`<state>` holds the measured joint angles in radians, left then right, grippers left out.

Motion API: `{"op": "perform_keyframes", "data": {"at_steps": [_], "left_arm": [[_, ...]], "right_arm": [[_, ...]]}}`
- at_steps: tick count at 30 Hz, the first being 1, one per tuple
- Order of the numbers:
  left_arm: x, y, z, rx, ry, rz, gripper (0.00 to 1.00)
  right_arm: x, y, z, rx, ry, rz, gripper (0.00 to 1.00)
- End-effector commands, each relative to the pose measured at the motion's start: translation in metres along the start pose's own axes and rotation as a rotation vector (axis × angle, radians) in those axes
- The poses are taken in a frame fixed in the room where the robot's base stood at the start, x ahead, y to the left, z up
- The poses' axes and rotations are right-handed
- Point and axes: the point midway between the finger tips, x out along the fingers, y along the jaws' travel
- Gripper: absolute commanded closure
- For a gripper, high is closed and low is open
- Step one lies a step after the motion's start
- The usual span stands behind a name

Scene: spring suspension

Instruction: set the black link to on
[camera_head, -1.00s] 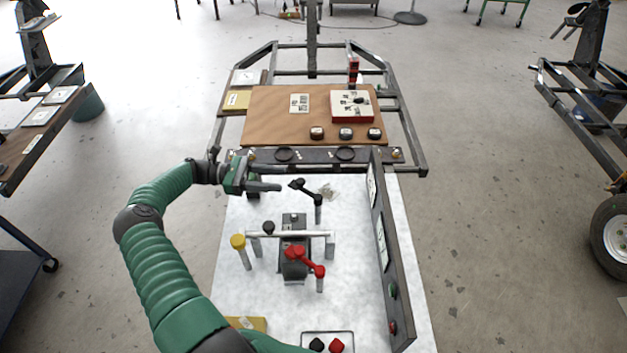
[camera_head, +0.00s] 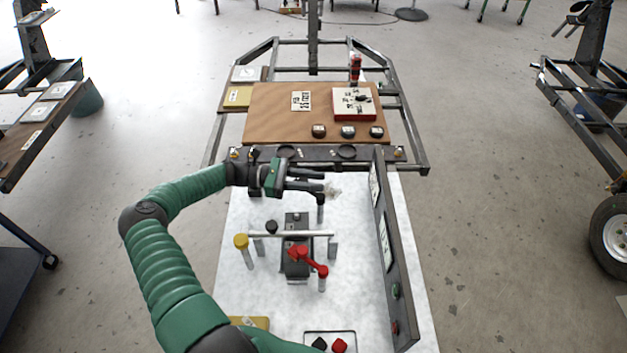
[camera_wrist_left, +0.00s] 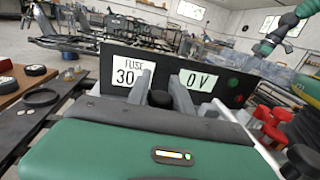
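The black link (camera_head: 320,198) stands on a pale post in the upper part of the white panel. Its arm is largely hidden by my left gripper (camera_head: 322,180) in the head view. That gripper has come in from the left with its fingers spread at the link. In the left wrist view, a black knob (camera_wrist_left: 160,98) lies between the two grey fingers of my left gripper (camera_wrist_left: 160,82). I cannot tell whether the fingers touch it. A red link (camera_head: 306,257) sits lower on the panel. My right gripper is not seen.
A dark upright board (camera_head: 384,240) edges the panel's right side, with "FUSE 30" and "0 V" labels in the wrist view. A yellow-knobbed post (camera_head: 241,241), a horizontal bar (camera_head: 292,234) and a grey block (camera_head: 295,220) stand below the gripper. A brown board (camera_head: 275,125) lies beyond.

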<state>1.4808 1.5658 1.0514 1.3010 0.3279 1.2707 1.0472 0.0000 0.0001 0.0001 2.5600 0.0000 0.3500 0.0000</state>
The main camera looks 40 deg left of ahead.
Motion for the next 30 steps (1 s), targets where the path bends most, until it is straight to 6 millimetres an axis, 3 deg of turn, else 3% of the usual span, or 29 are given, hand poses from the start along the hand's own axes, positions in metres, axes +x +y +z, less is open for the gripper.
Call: {"op": "perform_keyframes", "data": {"at_steps": [1, 4, 30], "left_arm": [[-0.0011, 0.0015, -0.0004, 0.001, 0.002, 0.006, 0.87], [-0.0011, 0.0018, -0.0002, 0.002, 0.004, 0.008, 1.0], [-0.0014, 0.0034, 0.0016, 0.003, 0.001, 0.011, 1.0]], "right_arm": [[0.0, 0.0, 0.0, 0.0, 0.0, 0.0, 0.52], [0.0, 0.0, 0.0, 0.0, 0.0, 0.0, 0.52], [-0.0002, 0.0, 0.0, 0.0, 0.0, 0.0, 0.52]]}}
